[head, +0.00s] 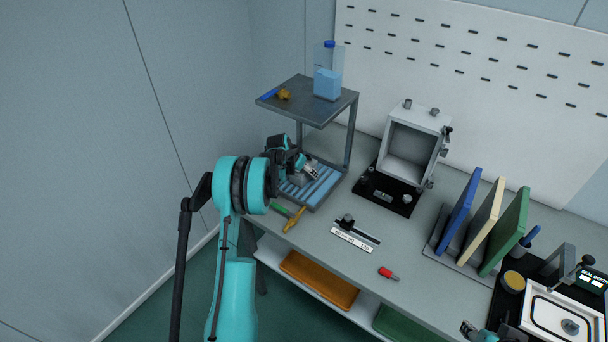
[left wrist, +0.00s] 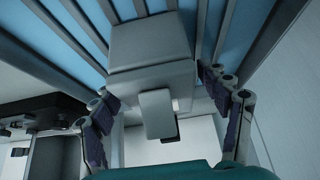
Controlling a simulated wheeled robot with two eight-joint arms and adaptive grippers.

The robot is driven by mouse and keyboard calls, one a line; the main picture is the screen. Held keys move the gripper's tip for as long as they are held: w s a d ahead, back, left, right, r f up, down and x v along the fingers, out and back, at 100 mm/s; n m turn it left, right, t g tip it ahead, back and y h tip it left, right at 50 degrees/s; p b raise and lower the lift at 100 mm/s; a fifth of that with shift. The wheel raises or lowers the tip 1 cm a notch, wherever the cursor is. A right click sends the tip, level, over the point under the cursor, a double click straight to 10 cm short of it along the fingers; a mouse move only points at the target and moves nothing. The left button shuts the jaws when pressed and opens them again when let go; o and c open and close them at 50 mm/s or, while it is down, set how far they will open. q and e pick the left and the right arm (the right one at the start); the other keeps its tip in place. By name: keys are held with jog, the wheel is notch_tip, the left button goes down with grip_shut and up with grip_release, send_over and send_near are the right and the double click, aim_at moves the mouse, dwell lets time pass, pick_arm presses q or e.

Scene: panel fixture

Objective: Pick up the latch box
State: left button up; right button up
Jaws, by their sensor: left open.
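The latch box (left wrist: 152,50) is a light grey block with a tab-like latch on its near face, resting on the blue slatted lower shelf. In the head view the latch box (head: 303,177) is small and partly hidden by my left gripper (head: 306,168). In the left wrist view my left gripper (left wrist: 160,92) is open, with one finger on each side of the box. I cannot tell whether the fingers touch it. My right gripper (head: 478,332) seems to show only in part at the bottom edge of the head view; its jaws are not clear.
The upper shelf (head: 335,108) overhangs the slatted tray (head: 322,188) and carries a blue-capped bottle (head: 327,84). A white open housing (head: 412,150) stands to the right. A green-and-orange tool (head: 291,216) and a red-handled tool (head: 388,273) lie on the bench.

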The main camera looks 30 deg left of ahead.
pick_arm(q)
grip_shut()
dwell(0.3)
